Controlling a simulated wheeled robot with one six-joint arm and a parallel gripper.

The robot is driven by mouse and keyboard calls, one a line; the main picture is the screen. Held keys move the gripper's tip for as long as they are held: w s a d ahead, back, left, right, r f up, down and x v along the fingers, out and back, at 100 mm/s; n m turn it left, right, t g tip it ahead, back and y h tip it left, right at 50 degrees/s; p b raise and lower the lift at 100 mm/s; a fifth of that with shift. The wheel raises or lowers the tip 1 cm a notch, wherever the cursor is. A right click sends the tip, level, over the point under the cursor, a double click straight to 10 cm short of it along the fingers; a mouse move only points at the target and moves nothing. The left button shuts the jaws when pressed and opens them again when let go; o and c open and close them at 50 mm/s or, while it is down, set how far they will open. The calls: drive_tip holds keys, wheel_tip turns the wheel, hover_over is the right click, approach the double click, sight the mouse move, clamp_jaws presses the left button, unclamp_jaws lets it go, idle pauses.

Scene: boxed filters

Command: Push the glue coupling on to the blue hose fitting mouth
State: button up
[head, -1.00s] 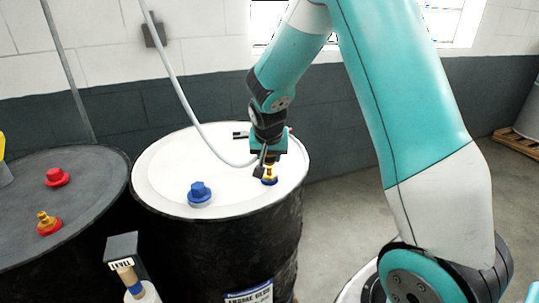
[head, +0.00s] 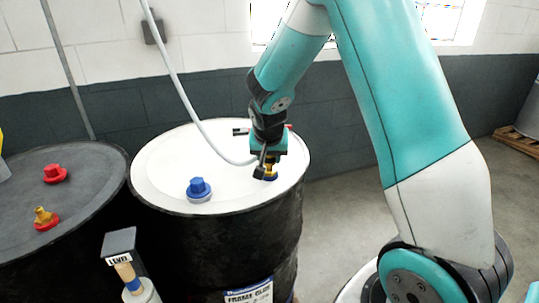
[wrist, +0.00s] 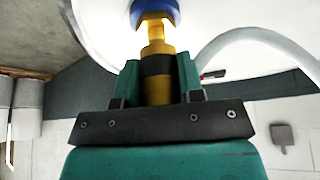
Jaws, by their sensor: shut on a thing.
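The glue coupling (wrist: 157,92), brass with a black band, is between the teal fingers of my gripper (wrist: 159,76) in the wrist view. The gripper is shut on it. The blue hose fitting (wrist: 155,9) with its brass mouth (wrist: 154,27) is straight ahead of the coupling and in line with it. The two appear to meet, but I cannot tell how deep the coupling sits. In the head view my gripper (head: 267,165) is upright over the blue fitting (head: 270,178), near the right rim of the white drum top (head: 165,165). The gripper partly hides the coupling and mouth.
A pale hose (head: 195,100) hangs in a loop to the gripper. A blue cap (head: 199,190) stands on the same drum top. The dark drum (head: 85,165) at left carries a red cap (head: 54,173) and a red-based brass fitting (head: 45,218). A "LEVEL" post (head: 120,245) stands in front.

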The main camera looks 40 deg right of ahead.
drive_tip(key=shift+f+b, duration=0.9)
drive_tip(key=shift+f, duration=0.25)
drive_tip(key=o, duration=1.1)
drive_tip(key=shift+o, duration=0.2)
drive_tip(key=b+v, duration=0.2)
drive_tip(key=v, duration=1.5)
drive_tip(key=shift+r, duration=0.2)
drive_tip(key=shift+s+a, duration=0.1)
drive_tip(key=shift+s, duration=0.05)
